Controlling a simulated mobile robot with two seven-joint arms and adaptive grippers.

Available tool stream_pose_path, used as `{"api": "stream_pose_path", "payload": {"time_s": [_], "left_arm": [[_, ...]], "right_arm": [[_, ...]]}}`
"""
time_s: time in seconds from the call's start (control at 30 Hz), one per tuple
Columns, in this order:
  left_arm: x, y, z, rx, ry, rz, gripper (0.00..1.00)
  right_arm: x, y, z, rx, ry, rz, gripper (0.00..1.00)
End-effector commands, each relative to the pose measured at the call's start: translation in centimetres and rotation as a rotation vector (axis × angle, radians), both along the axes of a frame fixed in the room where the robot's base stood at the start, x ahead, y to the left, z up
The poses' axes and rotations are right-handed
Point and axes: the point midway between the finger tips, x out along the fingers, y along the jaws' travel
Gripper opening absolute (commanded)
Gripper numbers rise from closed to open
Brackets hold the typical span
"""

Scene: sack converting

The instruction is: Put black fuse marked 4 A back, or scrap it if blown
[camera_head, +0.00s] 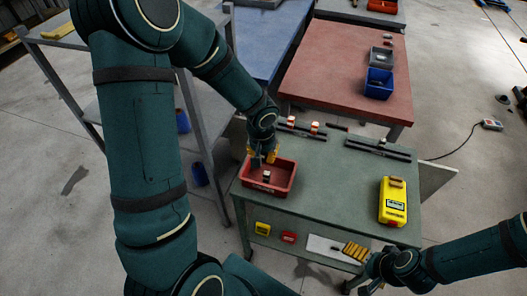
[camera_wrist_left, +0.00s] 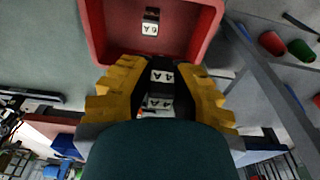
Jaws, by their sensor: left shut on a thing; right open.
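My left gripper (camera_head: 261,160) is above the back left part of a red bin (camera_head: 279,192) on the green bench. It is shut on a black fuse with a white 4 A label, seen between the yellow fingers in the left wrist view (camera_wrist_left: 162,76). The bin also shows in that view (camera_wrist_left: 97,35). Inside the bin lies another dark fuse (camera_wrist_left: 150,16) with a white label that looks like 6 A; in the head view it is small (camera_head: 266,177). My right gripper (camera_head: 372,284) is open, low at the bench's front right, and partly cut off.
Black rails stand at the bench's back, one with red and white pieces (camera_head: 314,128), another to the right (camera_head: 379,150). A yellow tester (camera_head: 393,203) lies at the right. The middle of the bench is clear. A red table (camera_head: 340,70) holds a blue bin (camera_head: 379,84).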

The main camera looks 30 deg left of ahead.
Motion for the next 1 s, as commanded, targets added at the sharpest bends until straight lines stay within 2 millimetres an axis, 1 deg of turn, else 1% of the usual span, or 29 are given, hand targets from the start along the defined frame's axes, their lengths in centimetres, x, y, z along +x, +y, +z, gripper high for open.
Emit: {"api": "stream_pose_path", "payload": {"time_s": [0.03, 0.13, 0.47, 0.5, 0.53, 0.57, 0.87, 1.0], "left_arm": [[0.0, 0.0, -0.9, 0.000, 0.001, -0.001, 0.00], [0.0, 0.0, -1.6, 0.000, 0.000, -0.001, 0.00], [0.0, 0.0, -1.8, 0.000, 0.000, 0.000, 0.00], [0.0, 0.0, -1.8, 0.000, 0.000, 0.000, 0.34], [0.0, 0.0, -1.8, 0.000, 0.000, 0.000, 0.45], [0.0, 0.0, -1.8, 0.000, 0.000, 0.000, 0.48], [0.0, 0.0, -1.7, 0.000, -0.001, 0.000, 0.48], [0.0, 0.0, -0.8, 0.001, -0.003, 0.001, 0.48]], "right_arm": [[-0.2, 0.0, -0.8, 0.000, 0.003, 0.002, 1.00], [-0.4, 0.1, -1.2, 0.002, 0.008, 0.006, 1.00], [-0.4, 0.1, -1.3, 0.002, 0.010, 0.008, 1.00], [-0.4, 0.1, -1.3, 0.002, 0.010, 0.008, 1.00], [-0.4, 0.1, -1.3, 0.002, 0.010, 0.008, 1.00], [-0.4, 0.1, -1.3, 0.002, 0.010, 0.008, 1.00], [-0.4, 0.1, -1.3, 0.002, 0.009, 0.008, 1.00], [-0.4, 0.1, -1.3, 0.002, 0.009, 0.008, 1.00]]}}
